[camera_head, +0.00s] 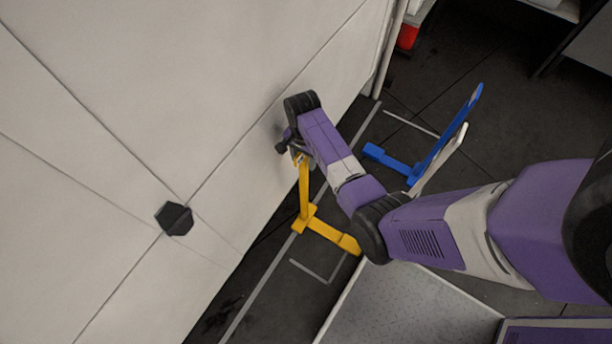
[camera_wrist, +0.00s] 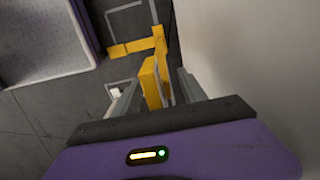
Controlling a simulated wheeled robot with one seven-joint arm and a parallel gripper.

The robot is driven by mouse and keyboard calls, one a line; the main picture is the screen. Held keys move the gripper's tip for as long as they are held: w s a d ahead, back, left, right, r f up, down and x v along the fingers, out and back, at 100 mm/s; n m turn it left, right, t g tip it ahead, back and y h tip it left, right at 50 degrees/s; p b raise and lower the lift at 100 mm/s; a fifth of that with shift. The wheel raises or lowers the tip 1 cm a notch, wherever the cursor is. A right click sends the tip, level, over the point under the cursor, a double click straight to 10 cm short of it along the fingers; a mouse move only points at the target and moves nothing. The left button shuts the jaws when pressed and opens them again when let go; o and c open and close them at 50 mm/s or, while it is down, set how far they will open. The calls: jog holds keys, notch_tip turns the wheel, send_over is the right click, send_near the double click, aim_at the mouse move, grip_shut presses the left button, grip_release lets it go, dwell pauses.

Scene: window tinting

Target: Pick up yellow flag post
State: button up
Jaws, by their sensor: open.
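The yellow flag post (camera_head: 304,188) stands upright on its flat yellow base (camera_head: 330,234), close beside the white panelled wall. My gripper (camera_head: 292,148) is at the top of the post, and my arm hides part of that spot in the head view. In the wrist view, the open fingers of my gripper (camera_wrist: 158,80) lie on either side of the upper part of the yellow flag post (camera_wrist: 150,82). The post's base shows beyond them. I cannot tell whether either finger touches it.
The white wall (camera_head: 110,120) is very close to my gripper. A blue post (camera_head: 447,135) with a blue foot stands to the right, with a white post (camera_head: 440,160) beside it. A grey platform (camera_head: 400,305) lies at the bottom. Grey lines mark the dark floor.

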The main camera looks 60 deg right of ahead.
jog(key=shift+f, duration=0.15)
grip_shut()
dwell(1.4)
